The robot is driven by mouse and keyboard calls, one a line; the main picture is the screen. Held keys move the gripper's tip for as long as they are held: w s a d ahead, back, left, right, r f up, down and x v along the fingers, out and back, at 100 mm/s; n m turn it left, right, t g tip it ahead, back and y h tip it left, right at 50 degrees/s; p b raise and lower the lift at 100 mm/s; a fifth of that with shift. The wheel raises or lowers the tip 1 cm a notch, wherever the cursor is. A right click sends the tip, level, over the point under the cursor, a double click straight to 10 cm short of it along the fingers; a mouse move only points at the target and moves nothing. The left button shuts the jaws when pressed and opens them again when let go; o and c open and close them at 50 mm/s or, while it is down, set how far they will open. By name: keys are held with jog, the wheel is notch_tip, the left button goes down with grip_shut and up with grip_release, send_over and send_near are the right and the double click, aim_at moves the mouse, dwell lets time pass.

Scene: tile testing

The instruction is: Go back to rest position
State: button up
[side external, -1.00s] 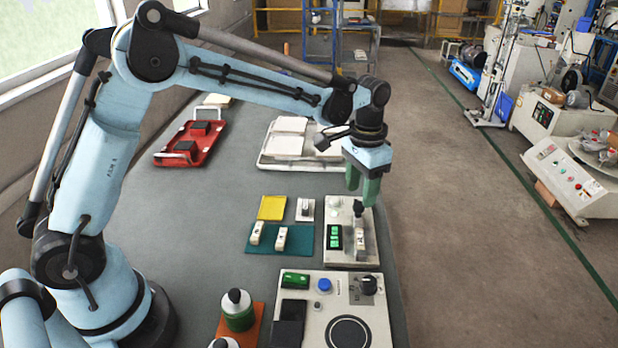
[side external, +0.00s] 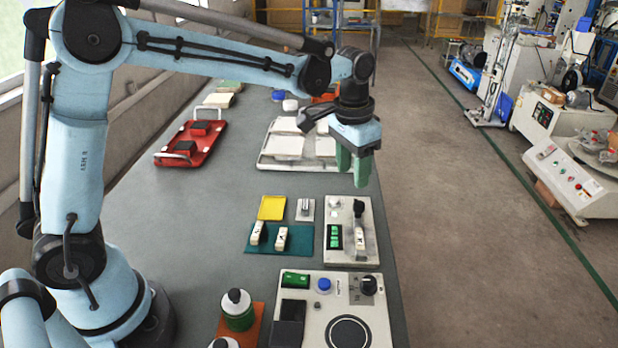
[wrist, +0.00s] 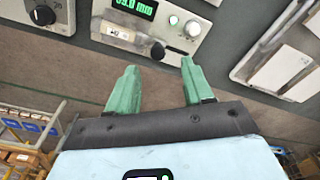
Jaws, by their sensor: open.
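My gripper (side external: 355,168) has green fingers and hangs in the air above the back part of the caliper-like device (side external: 368,248) in the side external view. In the wrist view my gripper (wrist: 158,80) shows its two fingers apart with nothing between them. The device (wrist: 207,22) with its green display and knobs lies beyond the fingertips. A small white block (side external: 360,237) sits on the device, apart from the fingers.
A teal mat (side external: 302,247) holds two small white blocks. A panel with a black disc (side external: 312,312) stands in front. A green-and-white bottle (side external: 238,310) is at the front left. A white tray (side external: 265,160) and a red tray (side external: 215,153) lie farther back.

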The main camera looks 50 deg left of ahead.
jog(key=s+a+n+t, duration=0.1)
jog(key=s+a+t, duration=0.1)
jog(key=s, duration=0.6)
jog(key=s+a+r+n+t, duration=0.1)
jog(key=s+a+t, duration=0.2)
jog(key=s, duration=0.5)
jog(key=shift+a+r+n+t, duration=0.3)
jog(key=shift+t, duration=0.3)
